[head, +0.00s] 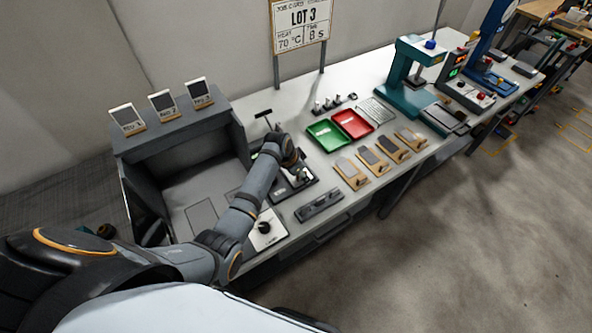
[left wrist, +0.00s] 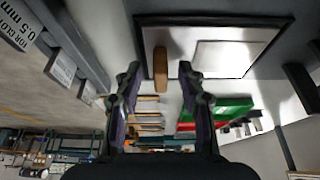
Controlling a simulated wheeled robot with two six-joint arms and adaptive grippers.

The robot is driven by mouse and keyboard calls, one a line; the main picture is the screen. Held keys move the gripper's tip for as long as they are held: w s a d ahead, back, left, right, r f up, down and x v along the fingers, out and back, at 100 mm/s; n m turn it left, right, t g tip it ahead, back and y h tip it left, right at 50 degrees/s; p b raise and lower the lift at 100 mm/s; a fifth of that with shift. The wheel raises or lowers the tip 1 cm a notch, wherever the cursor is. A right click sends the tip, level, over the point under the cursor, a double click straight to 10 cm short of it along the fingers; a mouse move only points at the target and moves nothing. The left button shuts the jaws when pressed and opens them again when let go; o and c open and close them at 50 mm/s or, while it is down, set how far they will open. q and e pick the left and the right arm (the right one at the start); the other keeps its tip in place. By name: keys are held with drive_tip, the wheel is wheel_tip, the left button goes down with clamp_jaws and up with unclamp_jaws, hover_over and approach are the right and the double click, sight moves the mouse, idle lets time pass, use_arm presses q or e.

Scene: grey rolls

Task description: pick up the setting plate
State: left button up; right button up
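I cannot tell for certain which piece is the setting plate. In the left wrist view a dark-rimmed tray (left wrist: 276,27) holds a pale flat plate (left wrist: 222,58) and a tan bar (left wrist: 160,62). My left gripper (left wrist: 160,78) is open, its fingers apart on either side of the tan bar's near end, with gaps visible; contact is not shown. In the head view my left gripper (head: 298,172) is over the dark tray (head: 304,192) on the bench and partly hides it. Several grey plates on wooden bases, one of them a plate (head: 352,172), stand right of it. My right gripper is out of view.
A green tray (head: 326,135) and red tray (head: 352,124) lie behind the wooden bases. A grey hood (head: 170,135) with several small cards stands left. A teal press (head: 405,70) stands farther right. A grey block (head: 319,204) lies near the bench's front edge.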

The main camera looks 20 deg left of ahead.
use_arm(q)
drive_tip(key=shift+w+f, duration=0.1)
drive_tip(key=shift+f, duration=0.05)
clamp_jaws()
idle(0.4)
